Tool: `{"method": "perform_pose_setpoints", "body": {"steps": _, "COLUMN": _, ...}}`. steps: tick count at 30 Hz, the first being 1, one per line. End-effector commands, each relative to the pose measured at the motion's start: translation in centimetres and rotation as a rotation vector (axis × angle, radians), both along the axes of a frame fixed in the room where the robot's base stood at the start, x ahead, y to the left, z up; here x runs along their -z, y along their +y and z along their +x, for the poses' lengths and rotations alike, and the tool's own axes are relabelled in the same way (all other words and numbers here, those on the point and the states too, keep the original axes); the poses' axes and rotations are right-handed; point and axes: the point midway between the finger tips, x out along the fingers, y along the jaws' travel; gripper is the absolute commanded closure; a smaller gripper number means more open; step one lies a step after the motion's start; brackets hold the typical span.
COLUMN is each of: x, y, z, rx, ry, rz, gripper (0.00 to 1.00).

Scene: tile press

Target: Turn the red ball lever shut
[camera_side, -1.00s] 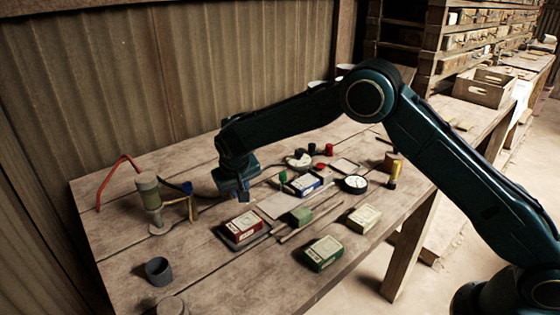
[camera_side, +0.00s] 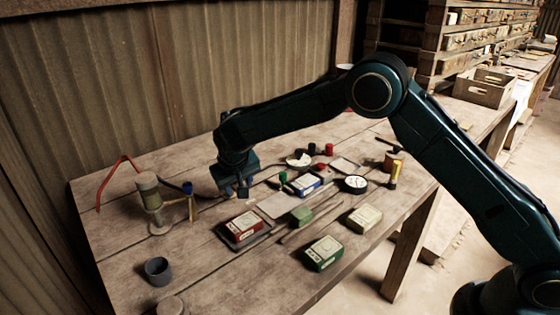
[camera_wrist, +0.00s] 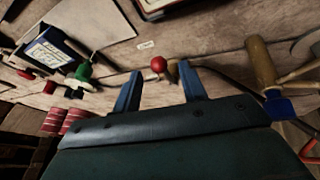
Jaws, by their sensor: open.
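The red ball (camera_wrist: 158,64) of the lever shows in the wrist view, near the middle, between and just beyond my fingertips. A small brownish piece (camera_wrist: 173,70) is beside it, and a small pale label (camera_wrist: 146,44) lies on the wood above it. My gripper (camera_wrist: 161,72) is open, with one blue finger on each side of the ball in the picture. I cannot tell how far the tips are from the ball. In the side view my gripper (camera_side: 236,192) is low over the back-left part of the table, and I cannot make out the ball there.
A red box (camera_side: 243,226) in a tray, a blue box (camera_side: 305,185) and green knobs (camera_side: 283,177) are near. The front-left tabletop is mostly clear.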

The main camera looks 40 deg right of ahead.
Motion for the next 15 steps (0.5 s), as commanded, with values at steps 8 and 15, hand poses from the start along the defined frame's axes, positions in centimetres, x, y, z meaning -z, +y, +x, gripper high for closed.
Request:
{"method": "perform_pose_setpoints", "body": {"steps": 8, "x": -3.9, "y": 1.1, "z": -1.4, "rx": -0.002, "ry": -0.002, "rz": 0.001, "gripper": 0.58}}
{"method": "perform_pose_setpoints", "body": {"steps": 15, "x": -7.6, "y": 2.2, "z": -2.8, "rx": -0.001, "ry": -0.003, "rz": 0.0, "gripper": 0.58}}
